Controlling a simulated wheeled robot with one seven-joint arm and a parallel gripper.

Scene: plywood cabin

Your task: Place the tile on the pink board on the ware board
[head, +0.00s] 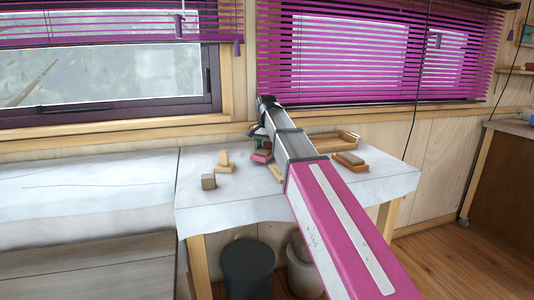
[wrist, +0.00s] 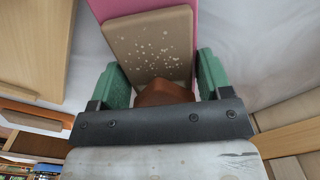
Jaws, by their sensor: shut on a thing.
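In the wrist view the tile (wrist: 150,45) is a flat tan slab with pale speckles, over the pink board (wrist: 180,4). A reddish-brown piece (wrist: 164,94) shows at its near end, between the green fingers; I cannot tell if it is part of the tile. My gripper (wrist: 163,78) is shut there, a finger on each side. In the head view my gripper (head: 259,138) is over the pink board (head: 262,159), at the back of the white-covered table. A plain wooden board (wrist: 38,40), perhaps the ware board, is at left in the wrist view.
On the table (head: 222,205) are a grey-brown cube (head: 208,182), a pale wooden piece (head: 224,163), a wooden tray (head: 340,138) and a reddish-brown block (head: 350,159). My arm hides part of the table. The front left is clear.

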